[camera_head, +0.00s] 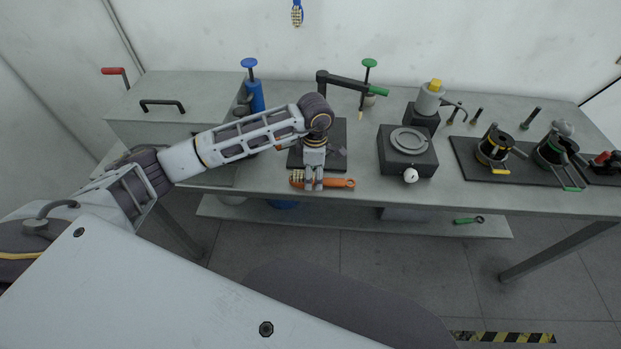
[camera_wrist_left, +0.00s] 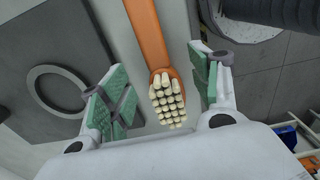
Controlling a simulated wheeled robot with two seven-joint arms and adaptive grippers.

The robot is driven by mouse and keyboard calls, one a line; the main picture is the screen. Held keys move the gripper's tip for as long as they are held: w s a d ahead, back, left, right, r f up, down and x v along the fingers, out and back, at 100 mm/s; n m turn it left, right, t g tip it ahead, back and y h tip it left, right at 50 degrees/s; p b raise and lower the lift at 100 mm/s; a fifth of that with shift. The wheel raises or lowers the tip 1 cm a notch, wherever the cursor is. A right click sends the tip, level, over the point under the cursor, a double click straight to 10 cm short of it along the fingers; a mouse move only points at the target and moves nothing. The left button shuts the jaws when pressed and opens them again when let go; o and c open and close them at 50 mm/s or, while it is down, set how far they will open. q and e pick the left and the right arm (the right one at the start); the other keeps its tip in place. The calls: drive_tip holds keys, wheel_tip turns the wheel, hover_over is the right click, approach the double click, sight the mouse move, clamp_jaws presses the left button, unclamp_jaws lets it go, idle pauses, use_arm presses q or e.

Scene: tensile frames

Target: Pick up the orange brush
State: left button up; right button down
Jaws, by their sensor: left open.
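The orange brush (camera_head: 338,183) lies near the front edge of the grey table, its handle pointing right and its pale bristles at the left end. My left gripper (camera_head: 314,185) is over the brush near its bristle end, pointing down. In the left wrist view the brush (camera_wrist_left: 158,80) runs between the two open fingers (camera_wrist_left: 160,95) with green pads, bristles facing the camera. A gap shows on both sides, so the fingers look apart from it. My right gripper is not in view.
A dark plate (camera_head: 337,140) lies just behind the brush. A black box with a round disc (camera_head: 408,150) stands to the right. A blue pump bottle (camera_head: 254,95) and a green-handled stand (camera_head: 345,80) are behind. Bare tabletop (camera_head: 460,200) lies at front right.

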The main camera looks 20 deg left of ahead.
use_arm(q)
drive_tip(key=shift+f, duration=0.95)
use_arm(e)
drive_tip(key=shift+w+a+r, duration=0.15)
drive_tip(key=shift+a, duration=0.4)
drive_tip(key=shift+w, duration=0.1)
use_arm(q)
drive_tip(key=c, duration=1.1)
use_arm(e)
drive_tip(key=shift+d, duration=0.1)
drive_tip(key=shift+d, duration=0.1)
